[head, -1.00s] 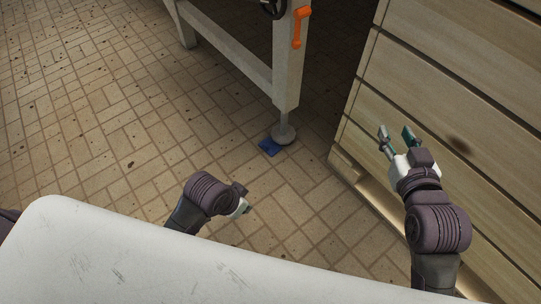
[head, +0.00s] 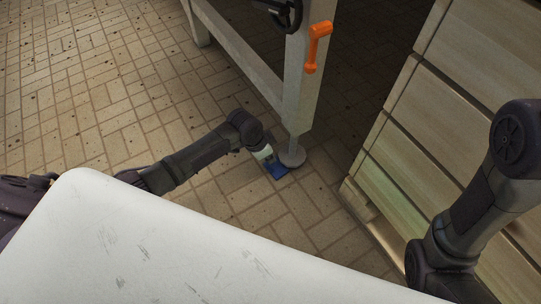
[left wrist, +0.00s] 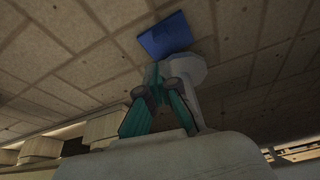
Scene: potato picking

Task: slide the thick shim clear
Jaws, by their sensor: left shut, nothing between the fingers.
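The blue shim (head: 279,172) lies flat on the tiled floor at the near side of the round foot pad (head: 296,159) of the bench leg. Whether part of it is under the pad, I cannot tell. My left gripper (head: 271,162) reaches in from the left, low beside the pad, with its tips close to the shim. In the left wrist view its teal fingers (left wrist: 156,80) are closed together and empty. There the shim (left wrist: 165,37) shows just beyond the tips, next to the pale foot (left wrist: 192,69). My right gripper is out of view.
The bench leg (head: 302,105) rises above the pad and carries an orange handle (head: 316,48). A wooden drawer cabinet (head: 420,120) stands at the right. A white surface (head: 150,240) fills the near side. The floor at left is clear.

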